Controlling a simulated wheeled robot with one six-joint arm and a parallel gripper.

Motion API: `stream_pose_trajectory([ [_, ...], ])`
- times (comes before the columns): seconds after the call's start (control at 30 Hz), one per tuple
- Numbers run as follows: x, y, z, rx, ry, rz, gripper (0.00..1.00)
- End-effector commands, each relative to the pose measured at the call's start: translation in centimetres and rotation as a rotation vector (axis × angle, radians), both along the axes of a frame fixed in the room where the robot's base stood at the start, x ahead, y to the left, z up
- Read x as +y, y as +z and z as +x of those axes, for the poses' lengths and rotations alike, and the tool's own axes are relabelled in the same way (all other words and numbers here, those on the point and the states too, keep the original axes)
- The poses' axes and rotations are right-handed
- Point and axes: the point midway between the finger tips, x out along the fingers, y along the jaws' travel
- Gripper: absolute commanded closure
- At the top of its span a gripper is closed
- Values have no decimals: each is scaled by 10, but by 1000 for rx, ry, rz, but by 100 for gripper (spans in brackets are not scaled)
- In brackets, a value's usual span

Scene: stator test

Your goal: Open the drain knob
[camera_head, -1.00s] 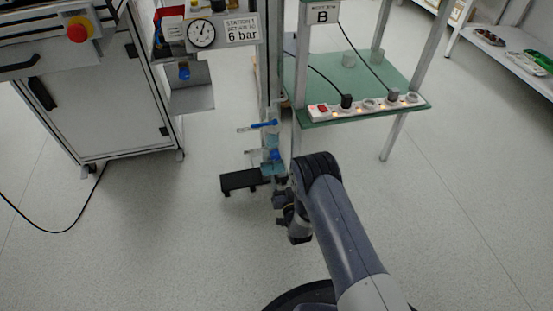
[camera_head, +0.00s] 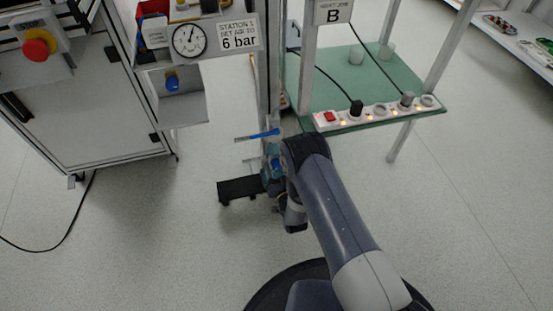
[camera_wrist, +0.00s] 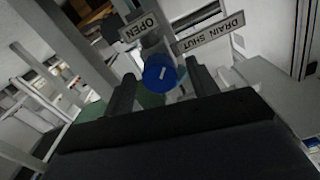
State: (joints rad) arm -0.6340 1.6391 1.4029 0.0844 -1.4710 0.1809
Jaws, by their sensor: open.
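The drain knob (camera_wrist: 160,73) is a round blue knob with a white pointer line. It shows in the wrist view, between the fingers of my gripper (camera_wrist: 163,75) in the picture. The fingers are spread, one on each side, and I see no clear contact with the knob. A tilted "OPEN" plate (camera_wrist: 138,28) is up and left of the knob, and a "DRAIN SHUT" plate (camera_wrist: 211,33) is up and right. The pointer line is slanted, aimed more toward the "DRAIN SHUT" side. In the head view my arm covers much of that area, and I cannot clearly make out the knob there.
A slim blue and pale bar (camera_head: 258,135) sticks out left beside the upright post. A green shelf (camera_head: 380,85) with a power strip (camera_head: 375,115) stands right. A pressure gauge (camera_head: 189,40) and a red emergency button (camera_head: 39,46) are at left.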

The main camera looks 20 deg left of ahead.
Motion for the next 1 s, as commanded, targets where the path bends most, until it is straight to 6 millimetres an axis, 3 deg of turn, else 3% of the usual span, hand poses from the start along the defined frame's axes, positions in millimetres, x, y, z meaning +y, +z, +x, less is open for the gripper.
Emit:
stream_pose_trajectory([
  [0.27, 0, 0, -1, 0, 0, 0, 44],
  [0.8, 0, 0, -1, -1, 0, 1, 88],
  [1.0, 0, 0, -1, -6, 0, -8, 89],
])
